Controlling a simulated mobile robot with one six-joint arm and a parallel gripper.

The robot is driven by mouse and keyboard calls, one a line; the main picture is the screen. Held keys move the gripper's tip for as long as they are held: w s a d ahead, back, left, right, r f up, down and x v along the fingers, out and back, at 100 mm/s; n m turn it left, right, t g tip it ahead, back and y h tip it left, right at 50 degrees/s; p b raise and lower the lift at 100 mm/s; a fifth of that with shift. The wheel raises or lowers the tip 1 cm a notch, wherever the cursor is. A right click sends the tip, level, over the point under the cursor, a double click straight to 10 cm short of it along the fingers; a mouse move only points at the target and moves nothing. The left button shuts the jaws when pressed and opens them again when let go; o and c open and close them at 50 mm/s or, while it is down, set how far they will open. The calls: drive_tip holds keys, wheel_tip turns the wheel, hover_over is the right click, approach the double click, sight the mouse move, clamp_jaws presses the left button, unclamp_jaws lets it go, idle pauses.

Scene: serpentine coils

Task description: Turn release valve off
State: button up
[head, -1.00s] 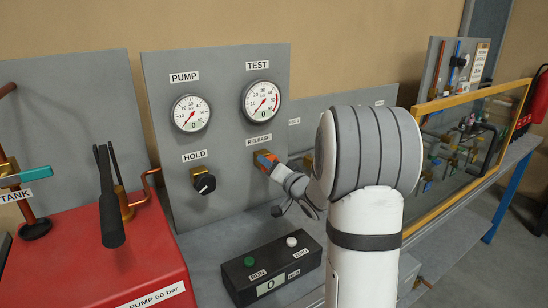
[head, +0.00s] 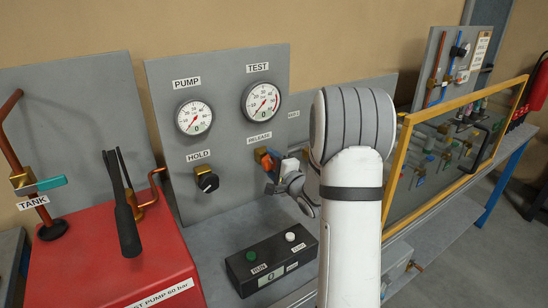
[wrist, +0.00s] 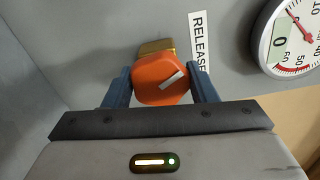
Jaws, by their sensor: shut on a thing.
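The release valve (head: 263,157) is an orange knob on a brass body, on the grey panel under the RELEASE label (head: 259,138).
The black HOLD knob (head: 208,182) is left of the valve. The PUMP gauge (head: 194,117) and TEST gauge (head: 261,102) are above. A black box with RUN button (head: 251,256) stands below. A yellow-framed clear guard (head: 399,170) is at right.

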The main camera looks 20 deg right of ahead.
drive_tip(key=m+p, duration=0.2)
drive_tip(key=m, duration=0.3)
drive_tip(key=shift+m+p, duration=0.3)
drive_tip(key=shift+p, duration=0.1)
idle(0.3)
drive_tip(key=o, duration=1)
drive_tip(key=shift+d, duration=0.1)
drive_tip(key=s, duration=0.2)
drive_tip(key=s+d+b, duration=0.1)
drive_tip(key=s, duration=0.4)
drive_tip(key=shift+s+d+b, duration=0.2)
drive_tip(key=shift+s+b, duration=0.1)
drive_tip(key=shift+s, duration=0.05)
